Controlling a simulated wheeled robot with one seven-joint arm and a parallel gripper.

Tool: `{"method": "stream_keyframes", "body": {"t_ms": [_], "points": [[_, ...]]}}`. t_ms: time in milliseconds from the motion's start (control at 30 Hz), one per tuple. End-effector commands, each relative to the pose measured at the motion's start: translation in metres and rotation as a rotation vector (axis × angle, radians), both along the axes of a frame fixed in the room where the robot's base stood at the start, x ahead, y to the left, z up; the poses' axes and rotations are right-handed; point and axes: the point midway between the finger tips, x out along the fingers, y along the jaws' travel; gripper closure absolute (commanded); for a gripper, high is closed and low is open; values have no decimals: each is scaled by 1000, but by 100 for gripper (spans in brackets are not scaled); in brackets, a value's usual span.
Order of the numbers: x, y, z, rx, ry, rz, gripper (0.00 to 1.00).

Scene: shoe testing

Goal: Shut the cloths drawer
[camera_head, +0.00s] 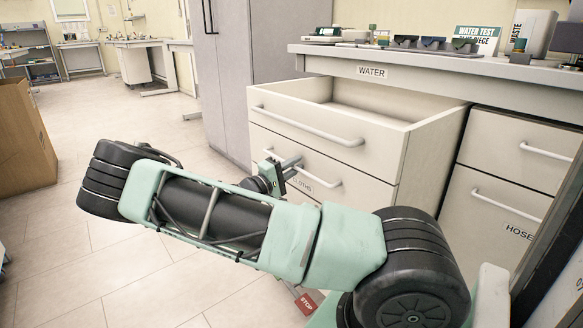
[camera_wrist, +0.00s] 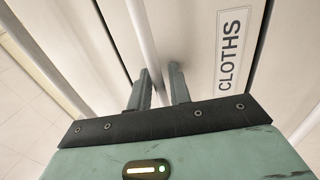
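The cloths drawer (camera_head: 355,187) is a cream front under an open top drawer (camera_head: 383,143). Its front looks about level with that drawer's front, so it appears pulled out; its inside is hidden. Its bar handle (camera_head: 325,182) is pale, and its CLOTHS label is partly covered by my arm in the head view. The wrist view shows the CLOTHS label (camera_wrist: 231,47) and the handle (camera_wrist: 143,32) running down toward my fingers. My gripper (camera_wrist: 160,68) is open, its two dark fingers apart at the handle; contact is unclear. It also shows in the head view (camera_head: 290,172).
A counter (camera_head: 450,66) marked WATER runs above, with small items on it. A HOSE drawer (camera_head: 497,215) stands at the right. A tall grey cabinet (camera_head: 222,80) is behind, and a cardboard box (camera_head: 22,140) is at the left.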

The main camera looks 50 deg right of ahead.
Motion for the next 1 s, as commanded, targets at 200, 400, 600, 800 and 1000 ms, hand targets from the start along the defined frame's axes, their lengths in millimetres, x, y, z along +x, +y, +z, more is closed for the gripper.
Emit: {"method": "stream_keyframes", "body": {"t_ms": [200, 400, 600, 800, 1000], "points": [[-2, -1, -1, 2, 0, -3, 74], [0, 5, -2, 2, 0, -1, 74], [10, 38, -6, 2, 0, 5, 74], [20, 84, -14, 1, 0, 4, 74], [31, 127, -24, 0, 0, 5, 74]]}}
